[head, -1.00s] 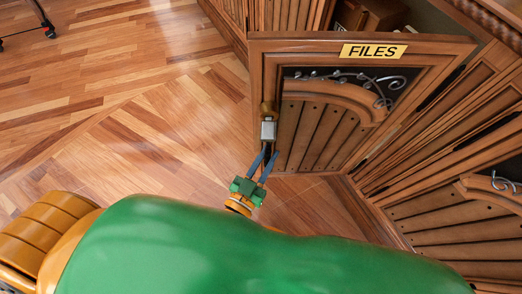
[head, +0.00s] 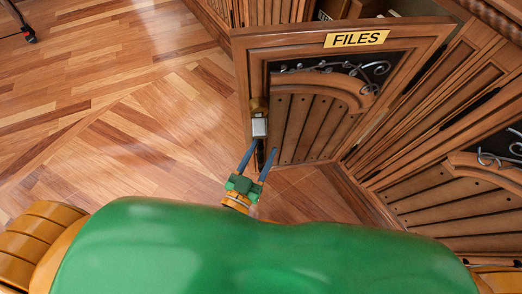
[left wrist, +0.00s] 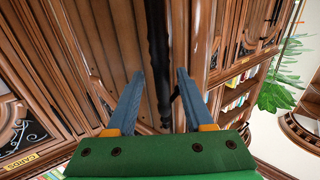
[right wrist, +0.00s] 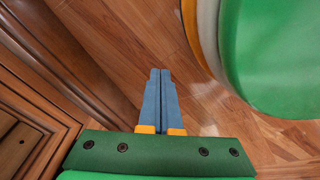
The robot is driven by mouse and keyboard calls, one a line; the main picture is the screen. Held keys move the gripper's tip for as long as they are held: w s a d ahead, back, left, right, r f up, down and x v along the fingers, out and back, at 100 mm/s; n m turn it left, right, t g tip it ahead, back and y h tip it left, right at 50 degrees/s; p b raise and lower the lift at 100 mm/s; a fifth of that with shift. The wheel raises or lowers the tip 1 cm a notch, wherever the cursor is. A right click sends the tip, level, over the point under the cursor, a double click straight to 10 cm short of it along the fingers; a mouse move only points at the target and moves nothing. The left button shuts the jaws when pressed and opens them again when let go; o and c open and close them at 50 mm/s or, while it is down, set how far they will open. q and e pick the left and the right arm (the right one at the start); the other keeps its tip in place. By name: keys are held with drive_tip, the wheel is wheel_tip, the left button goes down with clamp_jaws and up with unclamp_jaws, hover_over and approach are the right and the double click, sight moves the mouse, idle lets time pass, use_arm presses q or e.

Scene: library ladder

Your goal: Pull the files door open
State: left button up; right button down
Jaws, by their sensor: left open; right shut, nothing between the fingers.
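The files door (head: 310,130) is a brown panelled door with a yellow FILES sign (head: 357,39). It stands ajar, swung out from the cabinet, with a dark opening behind its top edge. A handle (head: 259,126) with brass and pale metal parts is on its left side. In the left wrist view the open left gripper (left wrist: 158,88) faces wood panels and a dark upright strip. My right gripper (right wrist: 160,72) is shut and empty above the floor.
More cabinet doors (head: 460,210) with iron scrolls stand at the right. Objects sit inside the opening behind the door. The wood floor (head: 120,110) at the left is clear, apart from a caster (head: 30,35) at the far left.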

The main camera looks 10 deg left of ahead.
use_arm(q)
drive_tip(key=v, duration=0.6)
drive_tip(key=shift+s+a+p, duration=0.15)
drive_tip(key=shift+s+p, duration=0.15)
drive_tip(key=shift+p, duration=0.05)
drive_tip(key=shift+s, duration=0.3)
use_arm(e)
drive_tip(key=shift+s+d+r, duration=0.15)
drive_tip(key=shift+s+d, duration=0.2)
drive_tip(key=shift+d, duration=0.3)
drive_tip(key=shift+a, duration=0.1)
